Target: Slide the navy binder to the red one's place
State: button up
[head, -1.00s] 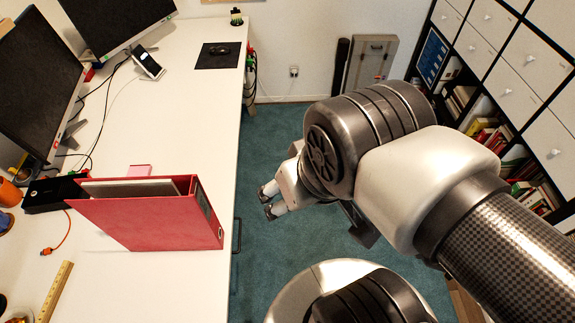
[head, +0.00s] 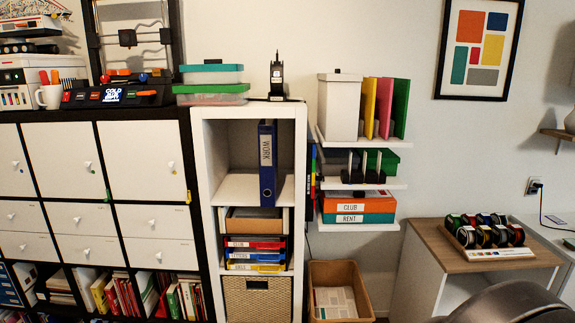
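The navy binder (head: 267,165) stands upright in the upper compartment of the narrow white shelf unit (head: 203,150), near its right side wall. Its spine faces me, with a white label reading "WORK". The shelf space to its left is empty. The red binder is not in this view. My gripper is not in view; only a dark rounded part, probably of my arm, shows at the bottom right corner.
Below the binder are a cardboard tray (head: 254,221), coloured trays (head: 255,254) and a woven basket (head: 258,299). A black cabinet with white doors (head: 139,161) adjoins on the left. Wall shelves (head: 371,184), an open box (head: 340,289) and a side table (head: 488,266) are right.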

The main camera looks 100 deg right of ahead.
aim_at(267, 134)
jog(key=z, duration=3.3)
